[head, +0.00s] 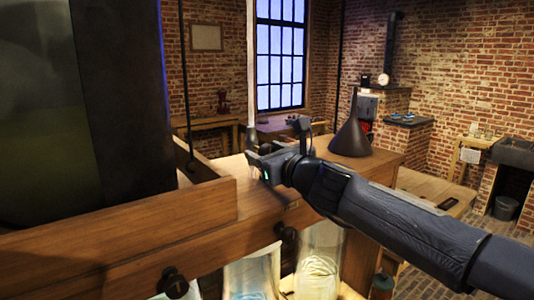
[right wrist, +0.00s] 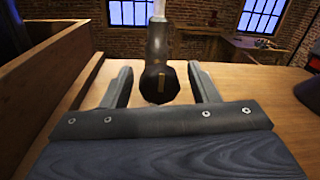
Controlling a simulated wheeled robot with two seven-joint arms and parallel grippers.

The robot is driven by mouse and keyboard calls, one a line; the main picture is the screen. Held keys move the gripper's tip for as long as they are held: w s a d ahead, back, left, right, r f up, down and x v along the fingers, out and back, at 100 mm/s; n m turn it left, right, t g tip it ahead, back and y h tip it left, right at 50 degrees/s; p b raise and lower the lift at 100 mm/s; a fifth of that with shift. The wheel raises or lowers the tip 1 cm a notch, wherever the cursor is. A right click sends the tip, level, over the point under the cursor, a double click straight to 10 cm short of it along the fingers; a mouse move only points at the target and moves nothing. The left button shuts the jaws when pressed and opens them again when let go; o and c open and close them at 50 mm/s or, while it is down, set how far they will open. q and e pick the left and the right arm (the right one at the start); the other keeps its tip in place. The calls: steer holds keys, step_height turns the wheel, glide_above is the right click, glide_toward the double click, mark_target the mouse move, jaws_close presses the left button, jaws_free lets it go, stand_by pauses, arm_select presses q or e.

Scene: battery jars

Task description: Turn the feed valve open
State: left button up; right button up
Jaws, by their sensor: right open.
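The feed valve (right wrist: 160,84) appears in the right wrist view as a dark round knob with a small pale mark, on a grey fitting below a pale vertical pipe (right wrist: 162,8). In the head view the pipe (head: 251,60) comes down to the gripper, which mostly hides the valve. My right gripper (head: 278,146) is open, with one finger on each side of the knob. Small gaps show between knob and fingers, so it does not look gripped. My left gripper is not in view.
A wooden shelf (head: 200,243) with a raised board (head: 110,225) lies under and left of the gripper. A large dark vessel (head: 120,90) stands at left. A black funnel (head: 350,135) stands at right. Black knobs (head: 173,283) (head: 288,233) and glass jars (head: 320,262) are below.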

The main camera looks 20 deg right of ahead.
steer(key=c, duration=0.9)
steer(key=shift+c, duration=0.2)
steer(key=shift+n, duration=0.3)
steer(key=n+b, duration=0.1)
steer(key=n, duration=0.1)
steer(key=shift+f+n, duration=0.1)
steer(key=shift+n, duration=0.2)
steer(key=n+b, duration=0.2)
steer(key=n, duration=0.3)
steer(key=shift+n, duration=0.4)
steer(key=n+b, duration=0.2)
steer(key=n, duration=0.3)
steer(key=shift+n+y, duration=0.3)
steer(key=shift+y, duration=0.1)
steer(key=shift+n+y+b, duration=0.3)
steer(key=shift+n+b, duration=0.45)
steer(key=shift+n, duration=1.25)
steer(key=shift+r, duration=0.2)
